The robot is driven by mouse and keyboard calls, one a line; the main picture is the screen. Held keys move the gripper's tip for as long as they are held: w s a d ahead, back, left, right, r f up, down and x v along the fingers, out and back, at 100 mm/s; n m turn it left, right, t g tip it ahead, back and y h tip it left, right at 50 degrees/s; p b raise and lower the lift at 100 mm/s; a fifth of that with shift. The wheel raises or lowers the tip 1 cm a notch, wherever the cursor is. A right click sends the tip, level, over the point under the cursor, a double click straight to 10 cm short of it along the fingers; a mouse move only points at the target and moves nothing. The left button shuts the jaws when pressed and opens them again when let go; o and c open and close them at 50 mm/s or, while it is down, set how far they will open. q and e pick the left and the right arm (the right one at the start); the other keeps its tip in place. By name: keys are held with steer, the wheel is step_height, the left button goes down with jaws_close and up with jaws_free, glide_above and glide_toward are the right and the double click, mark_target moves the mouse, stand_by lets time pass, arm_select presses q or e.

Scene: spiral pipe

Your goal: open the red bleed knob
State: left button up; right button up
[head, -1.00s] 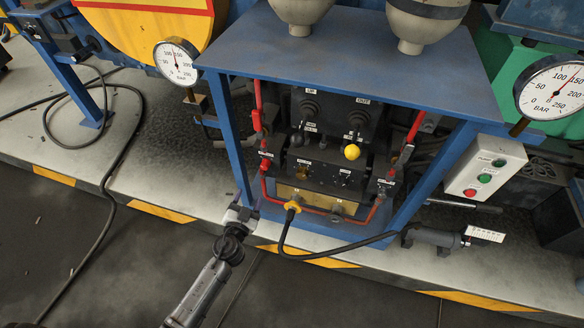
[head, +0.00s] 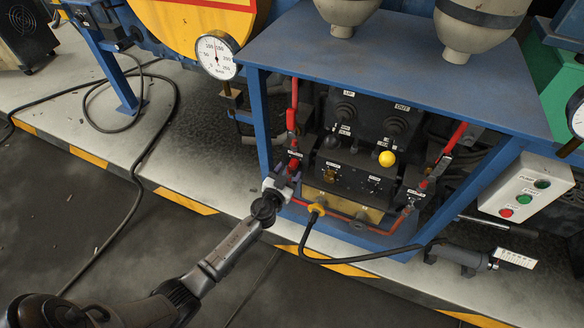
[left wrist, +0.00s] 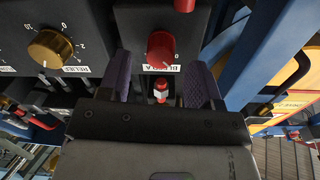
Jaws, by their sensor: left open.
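The red bleed knob (left wrist: 161,49) sits on a dark panel face in the left wrist view, above a partly readable white label that seems to say BLEED A. My left gripper (left wrist: 161,80) is open. Its two purple-grey fingers stand either side of the knob's line, with the knob beyond the fingertips and apparently not held. In the head view my left gripper (head: 277,184) is at the left front of the blue-framed unit, beside the red piping. It largely blocks the view there, so contact cannot be told. My right gripper is not in view.
A brass relief knob (left wrist: 50,48) is left of the red knob. A blue post (left wrist: 262,55) is close on the right. Also near are a yellow ball knob (head: 386,158), a black hose (head: 345,259) and the blue tabletop (head: 400,85) above.

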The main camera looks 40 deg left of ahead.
arm_select(q)
steer(key=shift+x, duration=0.95)
steer(key=shift+w+a, duration=0.2)
steer(key=shift+w, duration=0.25)
steer(key=shift+d, duration=0.1)
steer(key=c, duration=0.9)
steer(key=shift+c, duration=0.2)
